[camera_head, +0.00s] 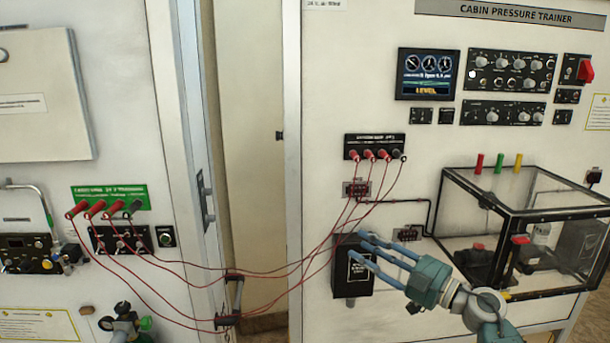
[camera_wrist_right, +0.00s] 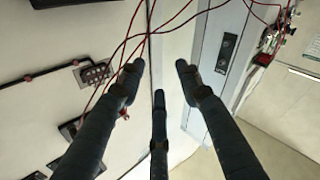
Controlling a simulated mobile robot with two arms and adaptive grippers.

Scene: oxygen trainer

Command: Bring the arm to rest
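My right gripper (camera_head: 362,246) reaches in from the lower right of the head view, its blue-grey fingers pointing left. It is in front of the cabin pressure trainer panel (camera_head: 330,75) and overlaps the black box (camera_head: 352,280) in the picture. In the right wrist view the gripper (camera_wrist_right: 160,78) has its three dark fingers spread apart with nothing between them. Whether the fingers touch the panel or cables cannot be told. My left gripper is not in view.
Red cables (camera_head: 290,268) hang between the green-labelled left panel sockets (camera_head: 110,195) and the trainer's black socket strip (camera_head: 375,147), near my right fingers. A clear, black-framed case (camera_head: 540,210) stands right of the gripper. A cabinet edge (camera_head: 185,130) stands between the panels.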

